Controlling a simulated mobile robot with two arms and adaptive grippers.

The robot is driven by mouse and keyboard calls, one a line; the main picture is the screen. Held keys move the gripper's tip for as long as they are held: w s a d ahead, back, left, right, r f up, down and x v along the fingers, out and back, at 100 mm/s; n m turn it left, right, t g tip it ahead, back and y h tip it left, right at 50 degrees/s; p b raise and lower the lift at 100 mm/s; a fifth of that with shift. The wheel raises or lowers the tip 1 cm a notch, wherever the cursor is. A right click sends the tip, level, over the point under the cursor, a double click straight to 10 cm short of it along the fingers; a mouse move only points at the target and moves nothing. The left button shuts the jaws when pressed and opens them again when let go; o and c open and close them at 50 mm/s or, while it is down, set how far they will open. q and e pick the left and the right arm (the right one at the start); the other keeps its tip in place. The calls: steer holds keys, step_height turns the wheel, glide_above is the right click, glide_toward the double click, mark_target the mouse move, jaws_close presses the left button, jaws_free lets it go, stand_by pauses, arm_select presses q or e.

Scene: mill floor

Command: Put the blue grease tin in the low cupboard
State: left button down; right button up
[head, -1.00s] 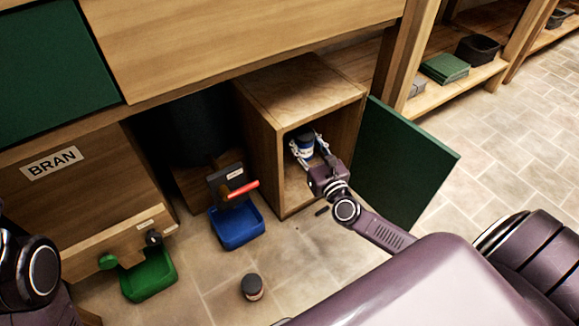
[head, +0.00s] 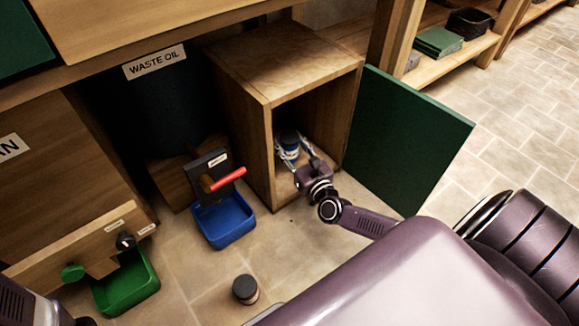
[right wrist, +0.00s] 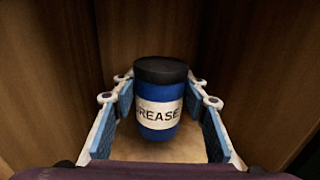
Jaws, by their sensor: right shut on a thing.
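The blue grease tin (right wrist: 160,113) has a dark lid and a white label reading "REASE" in the right wrist view. It also shows in the head view (head: 289,140). My right gripper (right wrist: 162,118) is shut on the tin, with a blue-padded finger on each side. The tin is upright inside the low cupboard (head: 285,62), a wooden box with its front open. The cupboard's green door (head: 410,140) stands wide open to the right. Whether the tin touches the cupboard floor is hard to tell. My left gripper is out of view.
A blue tray (head: 223,222) sits on the floor left of the cupboard, below a red-handled tap (head: 227,179). A green tray (head: 127,285) is farther left. A small dark-lidded jar (head: 245,289) stands on the tiles. Shelves with bins are at the upper right.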

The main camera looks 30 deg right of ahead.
mark_target(290, 159)
steer(key=shift+f+b, duration=2.15)
steer(key=shift+f, duration=1.35)
steer(key=shift+f+b, duration=0.25)
steer(key=shift+b, duration=0.05)
steer(key=o, duration=1.4)
steer(key=shift+r, duration=0.15)
